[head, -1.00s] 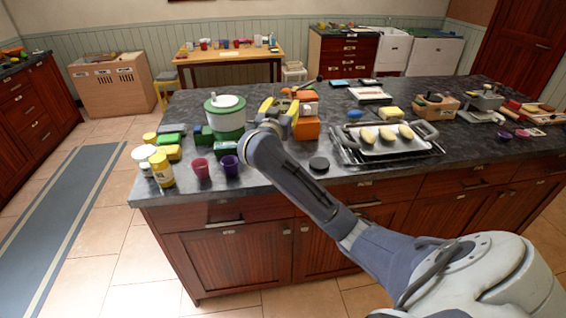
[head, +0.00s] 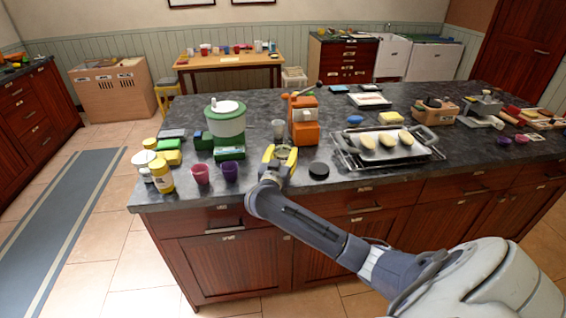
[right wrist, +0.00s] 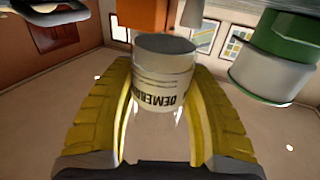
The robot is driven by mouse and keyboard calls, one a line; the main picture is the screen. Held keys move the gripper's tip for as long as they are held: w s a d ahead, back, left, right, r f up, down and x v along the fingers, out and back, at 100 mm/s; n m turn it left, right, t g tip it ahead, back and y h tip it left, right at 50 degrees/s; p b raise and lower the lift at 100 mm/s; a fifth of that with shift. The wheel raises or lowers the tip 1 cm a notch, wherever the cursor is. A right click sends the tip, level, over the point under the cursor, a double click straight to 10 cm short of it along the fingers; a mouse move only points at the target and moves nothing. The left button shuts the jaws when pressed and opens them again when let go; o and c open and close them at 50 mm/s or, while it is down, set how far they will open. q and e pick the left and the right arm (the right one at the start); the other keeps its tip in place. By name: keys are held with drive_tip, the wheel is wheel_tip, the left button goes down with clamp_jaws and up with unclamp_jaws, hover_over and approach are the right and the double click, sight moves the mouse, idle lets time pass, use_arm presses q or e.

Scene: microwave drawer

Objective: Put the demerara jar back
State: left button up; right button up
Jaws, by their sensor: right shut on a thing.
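The demerara jar (right wrist: 163,75) is a pale cylinder with a grey top and dark lettering. In the right wrist view it sits between the two yellow fingers of my right gripper (right wrist: 160,110), which is shut on it. In the head view my right gripper (head: 279,155) is near the counter's front edge, between the purple cup and the black disc. The jar is small and mostly hidden by the fingers there. I cannot tell whether the jar touches the counter. My left gripper is not in view.
A grey cup (head: 278,130) and an orange machine (head: 304,130) stand behind the gripper. A green-and-white container (head: 225,120) and a purple cup (head: 230,171) are left of it. A black disc (head: 319,169) and a tray of oval pieces (head: 388,150) are right.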

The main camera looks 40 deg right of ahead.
sight(283, 162)
drive_tip(key=shift+f, duration=1.7)
drive_tip(key=shift+f, duration=0.15)
drive_tip(key=o, duration=1.2)
